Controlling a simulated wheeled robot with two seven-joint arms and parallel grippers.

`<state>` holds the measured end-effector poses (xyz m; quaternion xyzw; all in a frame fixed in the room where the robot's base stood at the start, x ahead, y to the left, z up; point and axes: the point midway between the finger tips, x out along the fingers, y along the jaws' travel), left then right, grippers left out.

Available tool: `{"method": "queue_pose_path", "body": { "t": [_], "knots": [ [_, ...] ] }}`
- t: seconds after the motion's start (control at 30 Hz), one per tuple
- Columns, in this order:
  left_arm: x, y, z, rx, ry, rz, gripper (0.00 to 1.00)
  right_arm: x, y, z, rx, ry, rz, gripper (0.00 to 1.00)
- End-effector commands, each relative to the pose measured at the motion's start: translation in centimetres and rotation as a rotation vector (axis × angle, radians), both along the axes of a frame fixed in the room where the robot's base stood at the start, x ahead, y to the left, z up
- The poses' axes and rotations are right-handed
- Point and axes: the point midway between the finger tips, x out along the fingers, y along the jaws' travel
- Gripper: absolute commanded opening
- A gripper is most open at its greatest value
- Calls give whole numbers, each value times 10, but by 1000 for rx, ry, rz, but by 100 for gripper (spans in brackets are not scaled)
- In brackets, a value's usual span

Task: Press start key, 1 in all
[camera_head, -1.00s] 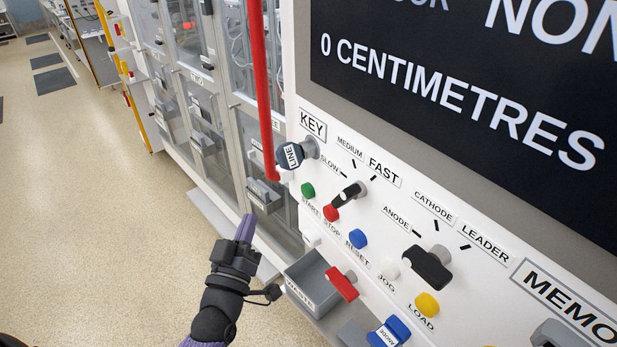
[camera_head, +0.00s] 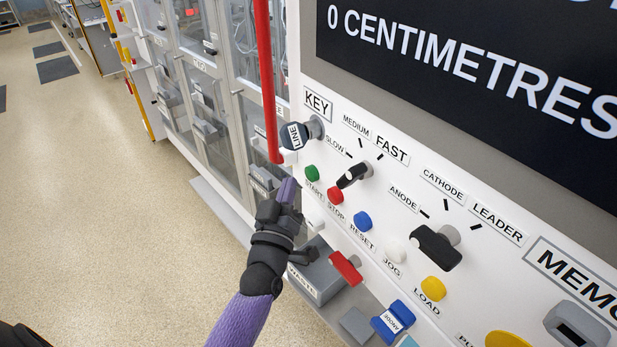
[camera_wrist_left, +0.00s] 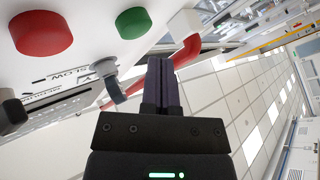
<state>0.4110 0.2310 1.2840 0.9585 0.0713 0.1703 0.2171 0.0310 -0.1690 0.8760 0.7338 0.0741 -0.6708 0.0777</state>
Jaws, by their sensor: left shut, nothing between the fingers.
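The green start button (camera_head: 312,173) sits on the white panel above its START label, below the key switch (camera_head: 301,133) tagged LINE. It also shows in the left wrist view (camera_wrist_left: 133,22), left of and above the fingertips. My left gripper (camera_head: 288,184) is shut and empty, its purple fingers pointing up the panel just left of and below the green button. In the left wrist view the shut fingers (camera_wrist_left: 162,65) are apart from the button. My right gripper is not in view.
The red stop button (camera_head: 335,195) is close beside start, then the blue reset button (camera_head: 362,221). A red pipe (camera_head: 267,80) hangs left of the key. The grey waste bin (camera_head: 318,275) is below my gripper. Open floor lies left.

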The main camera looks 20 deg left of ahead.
Motion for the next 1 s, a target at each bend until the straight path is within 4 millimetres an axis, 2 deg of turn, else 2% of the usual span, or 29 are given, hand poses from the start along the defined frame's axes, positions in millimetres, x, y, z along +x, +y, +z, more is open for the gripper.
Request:
{"method": "queue_pose_path", "body": {
  "t": [0.23, 1.0],
  "knots": [
    [10, -6, 0, -2, 0, -1, 0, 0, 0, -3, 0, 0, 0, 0],
    [10, -6, 0, -1, 0, -2, 0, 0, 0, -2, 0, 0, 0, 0]
  ]
}}
